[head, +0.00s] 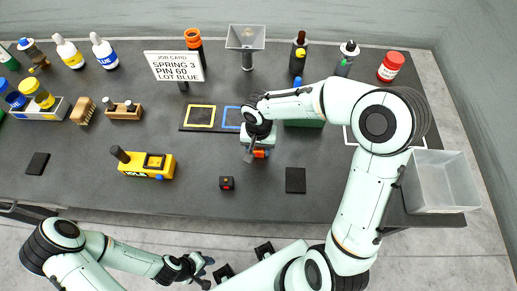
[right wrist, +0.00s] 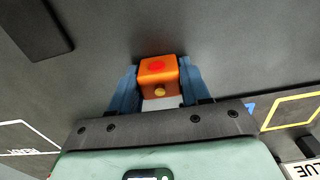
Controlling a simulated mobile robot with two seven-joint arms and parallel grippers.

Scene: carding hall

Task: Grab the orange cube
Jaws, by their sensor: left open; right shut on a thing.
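The orange cube (right wrist: 158,75) has a red dot on one face and a yellow dot on another. In the right wrist view it sits between the two blue fingers of my right gripper (right wrist: 156,84), which is shut on it. In the head view the cube (head: 260,153) shows small and partly covered below my right gripper (head: 257,150), near the middle of the table. I cannot tell whether it touches the table. My left gripper (head: 205,268) is open and empty, in front of the table's near edge.
A dark cube (head: 227,184) and a black pad (head: 295,180) lie nearer the front edge. A yellow toolbox-like block (head: 148,167) is at left. Behind are a framed mat (head: 190,129), a job card (head: 175,66) and a funnel stand (head: 246,38). A clear bin (head: 440,183) is at right.

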